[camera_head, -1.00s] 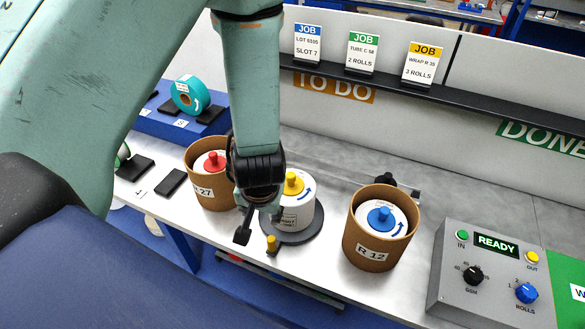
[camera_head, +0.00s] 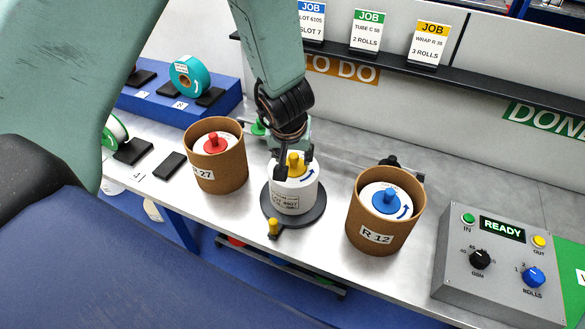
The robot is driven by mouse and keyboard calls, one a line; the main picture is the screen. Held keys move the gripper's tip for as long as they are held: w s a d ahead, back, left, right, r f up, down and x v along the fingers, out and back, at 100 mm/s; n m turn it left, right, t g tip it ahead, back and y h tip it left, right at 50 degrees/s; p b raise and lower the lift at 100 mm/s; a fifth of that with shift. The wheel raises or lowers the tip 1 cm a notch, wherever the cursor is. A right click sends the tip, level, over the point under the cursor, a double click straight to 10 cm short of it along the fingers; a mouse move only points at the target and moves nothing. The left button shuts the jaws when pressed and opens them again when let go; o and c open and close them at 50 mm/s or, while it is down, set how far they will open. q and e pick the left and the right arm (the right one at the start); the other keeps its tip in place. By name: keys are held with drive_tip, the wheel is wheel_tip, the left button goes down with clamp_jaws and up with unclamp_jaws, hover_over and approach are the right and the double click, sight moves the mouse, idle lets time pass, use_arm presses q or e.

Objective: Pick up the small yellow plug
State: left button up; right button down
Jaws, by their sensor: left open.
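A small yellow plug (camera_head: 273,227) stands upright on a short tab at the front of a dark round base (camera_head: 313,213). A white roll (camera_head: 292,196) stands on that base, with a larger yellow knob (camera_head: 295,162) on top. My left gripper (camera_head: 295,166) is open and points down at the top of the roll, its dark fingers on either side of the yellow knob. I cannot tell whether they touch it. The small plug is apart from the gripper, in front of it and lower. My right gripper is not in view.
A brown tub (camera_head: 222,178) with a red knob stands left of the roll, and another tub (camera_head: 371,235) with a blue knob stands to the right. A control box (camera_head: 499,262) reads READY. The bench's front edge runs close to the small plug.

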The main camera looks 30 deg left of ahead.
use_arm(q)
drive_tip(key=shift+w+d+f, duration=0.1)
drive_tip(key=shift+w+f, duration=0.2)
drive_tip(key=shift+w, duration=0.05)
drive_tip(key=shift+s, duration=0.1)
drive_tip(key=shift+c, duration=0.2)
drive_tip(key=shift+s+r, duration=0.1)
drive_tip(key=shift+s, duration=0.05)
drive_tip(key=c, duration=1)
drive_tip(key=shift+o, duration=0.2)
